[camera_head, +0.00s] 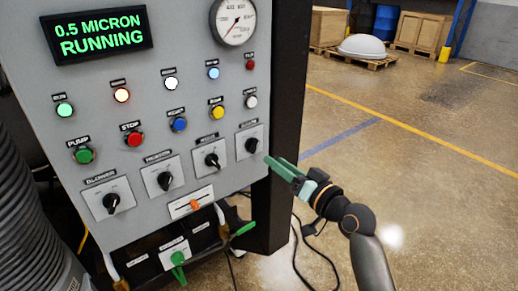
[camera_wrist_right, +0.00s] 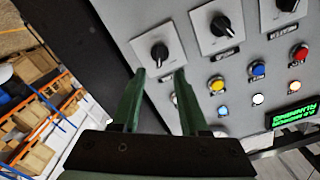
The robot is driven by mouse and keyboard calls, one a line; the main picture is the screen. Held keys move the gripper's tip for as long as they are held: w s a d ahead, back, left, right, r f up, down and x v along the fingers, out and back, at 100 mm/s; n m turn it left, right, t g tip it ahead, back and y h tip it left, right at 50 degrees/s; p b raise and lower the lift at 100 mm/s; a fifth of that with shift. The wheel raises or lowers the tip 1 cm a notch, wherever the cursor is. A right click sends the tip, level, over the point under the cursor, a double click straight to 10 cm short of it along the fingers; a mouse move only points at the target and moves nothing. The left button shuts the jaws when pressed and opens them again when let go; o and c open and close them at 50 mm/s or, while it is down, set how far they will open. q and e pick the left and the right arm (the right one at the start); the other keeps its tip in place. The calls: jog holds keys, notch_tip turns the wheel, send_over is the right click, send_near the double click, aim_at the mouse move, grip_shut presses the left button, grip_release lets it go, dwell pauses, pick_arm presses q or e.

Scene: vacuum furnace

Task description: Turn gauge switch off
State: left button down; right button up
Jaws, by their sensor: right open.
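The panel (camera_head: 185,130) has a row of black rotary switches on pale plates. Their small labels are hard to read, so I cannot confirm which is the gauge switch. The rightmost switch (camera_head: 251,145) is nearest my right gripper; it also shows in the right wrist view (camera_wrist_right: 159,52). My right gripper (camera_head: 269,160) has green fingers and is open and empty, just right of and below that switch. In the right wrist view its fingertips (camera_wrist_right: 159,74) lie either side of the line to the knob, apparently apart from it. My left gripper is not seen.
A display (camera_head: 97,34) reads "0.5 MICRON RUNNING". A round dial (camera_head: 234,20) and several lit buttons are above the switches. An orange lever (camera_head: 195,204) and green handles (camera_head: 178,258) sit below. Dark cables lie on the floor; open floor is to the right.

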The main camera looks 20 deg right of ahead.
aim_at(256, 148)
jog(key=x, duration=0.7)
jog(key=shift+w+f, duration=0.1)
jog(key=shift+w, duration=0.15)
grip_shut()
dwell(0.3)
